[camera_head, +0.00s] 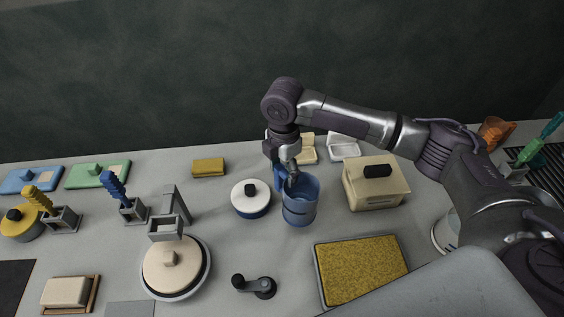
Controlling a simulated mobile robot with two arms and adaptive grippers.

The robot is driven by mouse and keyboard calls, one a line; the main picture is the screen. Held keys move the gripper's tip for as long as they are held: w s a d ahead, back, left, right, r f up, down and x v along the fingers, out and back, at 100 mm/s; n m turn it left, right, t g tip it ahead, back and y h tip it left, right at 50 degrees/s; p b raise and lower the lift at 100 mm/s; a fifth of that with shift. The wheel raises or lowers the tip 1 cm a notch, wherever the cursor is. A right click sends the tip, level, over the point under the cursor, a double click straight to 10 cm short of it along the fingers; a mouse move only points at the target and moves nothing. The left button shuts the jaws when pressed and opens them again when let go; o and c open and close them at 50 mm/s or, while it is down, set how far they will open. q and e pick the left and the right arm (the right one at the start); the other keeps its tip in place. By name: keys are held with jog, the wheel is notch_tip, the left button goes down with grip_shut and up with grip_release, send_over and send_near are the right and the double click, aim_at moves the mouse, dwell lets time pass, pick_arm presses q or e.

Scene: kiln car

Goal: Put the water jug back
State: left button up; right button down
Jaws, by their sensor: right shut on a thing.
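The water jug (301,207) is a blue, open-topped vessel standing upright near the middle of the counter. My right gripper (287,176) reaches down from above at the jug's left side and is shut on its blue handle. The fingertips are partly hidden against the handle and rim. I cannot tell whether the jug's base touches the counter. My left gripper is not in view.
A white round pot with a black knob (251,198) stands close left of the jug. A beige box with a black handle (376,184) is to the right. A yellow sponge tray (360,270) and a black crank (254,286) lie in front. A dark wall rises behind.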

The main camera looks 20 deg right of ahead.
jog(key=n, duration=0.2)
jog(key=w+f+n, duration=0.1)
jog(key=n, duration=0.1)
jog(key=w+n+p, duration=0.1)
jog(key=n, duration=0.1)
jog(key=shift+w+d+f, duration=0.15)
jog(key=shift+d+f, duration=0.1)
jog(key=shift+d, duration=0.05)
jog(key=n, duration=0.1)
jog(key=w+f+n, duration=0.1)
jog(key=n, duration=0.3)
jog(key=shift+w+d+f+p, duration=0.25)
jog(key=shift+w+f+p, duration=0.05)
jog(key=shift+f+p, duration=0.1)
jog(key=shift+n, duration=0.3)
jog(key=shift+d+f, duration=0.1)
